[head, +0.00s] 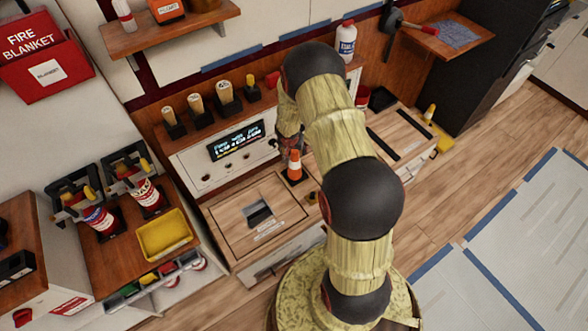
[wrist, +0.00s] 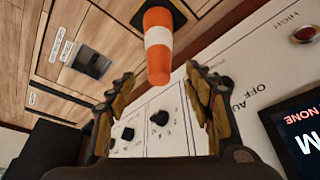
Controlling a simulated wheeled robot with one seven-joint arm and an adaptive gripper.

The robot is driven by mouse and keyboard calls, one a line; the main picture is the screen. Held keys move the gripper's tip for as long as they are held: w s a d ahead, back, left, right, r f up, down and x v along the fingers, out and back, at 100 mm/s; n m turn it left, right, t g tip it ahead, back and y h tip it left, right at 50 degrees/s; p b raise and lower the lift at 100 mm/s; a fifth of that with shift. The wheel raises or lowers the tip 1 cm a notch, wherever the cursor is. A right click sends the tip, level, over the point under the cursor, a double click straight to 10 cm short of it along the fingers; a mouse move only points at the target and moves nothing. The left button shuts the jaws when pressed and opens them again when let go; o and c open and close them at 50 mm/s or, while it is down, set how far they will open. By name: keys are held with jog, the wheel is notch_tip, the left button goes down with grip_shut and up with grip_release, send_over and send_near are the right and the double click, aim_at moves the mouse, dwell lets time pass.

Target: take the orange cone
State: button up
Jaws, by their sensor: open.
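The orange cone (head: 294,166) has a white band and a dark square base. It stands on the wooden bench top (head: 236,219), in front of the control panel. In the wrist view the cone (wrist: 158,45) points down the picture, its tip toward my gripper. My gripper (wrist: 160,100) is open, its two fingers on either side of the space just short of the cone's tip. Nothing is between the fingers. In the head view my gripper is mostly hidden behind my own arm, close behind the cone.
The control panel (head: 215,160) with knobs and a lit display (head: 237,140) rises right behind the cone. A yellow tray (head: 165,235) and two red-and-white canisters stand at the left. A white bottle (head: 346,42) stands on the ledge above. The bench top left of the cone is mostly clear.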

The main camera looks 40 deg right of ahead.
aim_at(294, 152)
jog(key=shift+b+x, duration=0.8)
jog(key=shift+x, duration=2)
jog(key=shift+c, duration=1.2)
jog(key=c, duration=1.1)
grip_shut()
